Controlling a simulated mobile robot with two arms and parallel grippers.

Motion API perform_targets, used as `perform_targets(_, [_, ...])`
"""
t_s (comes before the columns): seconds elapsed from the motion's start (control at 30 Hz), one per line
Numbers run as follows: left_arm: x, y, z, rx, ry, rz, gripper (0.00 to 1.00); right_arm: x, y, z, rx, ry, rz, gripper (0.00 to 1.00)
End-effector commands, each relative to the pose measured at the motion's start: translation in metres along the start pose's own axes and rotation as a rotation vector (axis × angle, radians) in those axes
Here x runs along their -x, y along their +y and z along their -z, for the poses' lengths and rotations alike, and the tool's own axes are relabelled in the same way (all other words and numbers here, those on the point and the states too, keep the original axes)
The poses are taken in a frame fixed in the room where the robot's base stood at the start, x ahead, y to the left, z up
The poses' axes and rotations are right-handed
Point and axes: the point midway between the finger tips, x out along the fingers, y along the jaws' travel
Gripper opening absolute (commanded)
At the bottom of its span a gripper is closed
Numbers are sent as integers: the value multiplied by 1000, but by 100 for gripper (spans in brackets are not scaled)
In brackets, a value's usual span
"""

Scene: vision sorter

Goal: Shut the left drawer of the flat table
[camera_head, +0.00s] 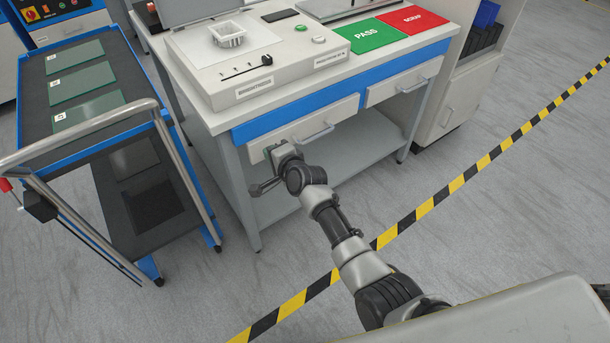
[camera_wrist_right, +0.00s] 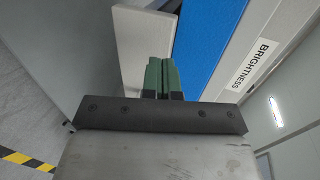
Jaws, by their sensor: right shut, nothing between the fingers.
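The flat table (camera_head: 222,122) has a blue front strip and two pale drawers under it. The left drawer (camera_head: 345,110) has a grey bar handle (camera_head: 316,134). Its front looks flush or nearly so; I cannot tell whether a small gap is left. My right gripper (camera_head: 270,151) is at the left end of this drawer front, away from the handle. In the right wrist view its green fingertips (camera_wrist_right: 164,76) are together and empty, against or just before the pale drawer front (camera_wrist_right: 143,40). Contact is unclear. My left gripper is not in view.
The right drawer (camera_head: 402,83) looks shut. A blue-edged cart (camera_head: 108,145) with green panels stands left of the table. A lower shelf (camera_head: 350,140) lies below the drawers. Open floor with a yellow-black stripe (camera_head: 430,206) is in front.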

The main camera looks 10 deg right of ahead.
Motion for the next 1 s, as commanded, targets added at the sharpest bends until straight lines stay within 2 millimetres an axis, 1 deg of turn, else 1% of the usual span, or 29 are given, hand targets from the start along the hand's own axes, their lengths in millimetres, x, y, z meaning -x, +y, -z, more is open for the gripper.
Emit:
perform_targets(0.03, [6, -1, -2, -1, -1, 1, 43, 12, -2, -1, -2, 0, -1, 0])
perform_targets(0.1, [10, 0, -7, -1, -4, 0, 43, 28, -2, 0, -1, 0, -1, 0])
perform_targets(0.2, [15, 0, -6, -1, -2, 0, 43, 50, -1, 0, -1, 0, -3, 0])
perform_targets(0.4, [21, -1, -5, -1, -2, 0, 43, 85, 1, 0, 0, 0, -5, 0])
perform_targets(0.5, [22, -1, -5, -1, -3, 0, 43, 94, 2, 0, 0, 0, -4, 0])
perform_targets(0.6, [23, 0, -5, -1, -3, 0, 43, 99, 2, 0, 0, -1, -4, 0])
perform_targets(0.77, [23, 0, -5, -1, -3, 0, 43, 101, 3, 0, 2, -1, -7, 0])
perform_targets(0.87, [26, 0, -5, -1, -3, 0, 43, 102, 17, 0, 30, 1, -38, 0])
perform_targets(0.97, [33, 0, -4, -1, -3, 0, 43, 106, 58, -2, 114, 2, -129, 0])
perform_targets(1.0, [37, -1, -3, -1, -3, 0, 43, 111, 82, -2, 166, -1, -180, 0])
